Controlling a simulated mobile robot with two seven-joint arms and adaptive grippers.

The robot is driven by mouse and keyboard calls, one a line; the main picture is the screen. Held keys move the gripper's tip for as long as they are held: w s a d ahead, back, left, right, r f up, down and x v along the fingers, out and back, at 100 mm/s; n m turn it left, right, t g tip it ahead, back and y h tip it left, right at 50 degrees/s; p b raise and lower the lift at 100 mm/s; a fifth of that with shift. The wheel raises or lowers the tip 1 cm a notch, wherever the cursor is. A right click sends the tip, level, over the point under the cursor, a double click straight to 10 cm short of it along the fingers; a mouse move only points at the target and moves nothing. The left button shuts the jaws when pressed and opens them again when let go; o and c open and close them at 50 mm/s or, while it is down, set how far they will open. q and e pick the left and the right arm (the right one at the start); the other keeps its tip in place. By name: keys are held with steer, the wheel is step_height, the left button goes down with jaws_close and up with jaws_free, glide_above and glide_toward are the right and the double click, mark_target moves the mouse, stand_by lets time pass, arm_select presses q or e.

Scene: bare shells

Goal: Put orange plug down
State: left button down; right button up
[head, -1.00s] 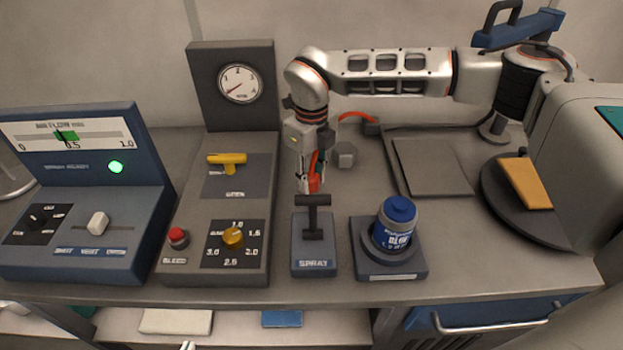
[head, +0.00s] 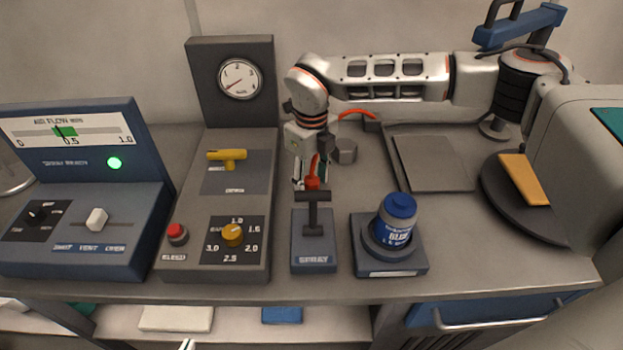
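The orange-red plug (head: 312,183) is low over the bench, just behind the black T-handle of the spray block (head: 314,255). Its lower end is hidden by that handle, so I cannot tell whether it touches the bench. My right gripper (head: 311,178) points down around the plug, its fingers apart on either side; it looks open. An orange-red cable (head: 356,113) runs from behind the gripper to a small dark block (head: 372,123). Only a pale tip of what seems to be my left gripper (head: 187,345) shows at the bottom edge; its opening is not visible.
A grey hex block (head: 346,151) stands right of the gripper. A blue jar (head: 396,220) sits on a stand at front right. The panel with the yellow handle (head: 228,156) and gauge is left. A flat grey tray (head: 433,163) lies right.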

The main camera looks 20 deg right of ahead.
mark_target(312, 178)
steer(key=shift+r, duration=0.1)
step_height(312, 178, up, 13)
stand_by(0.7)
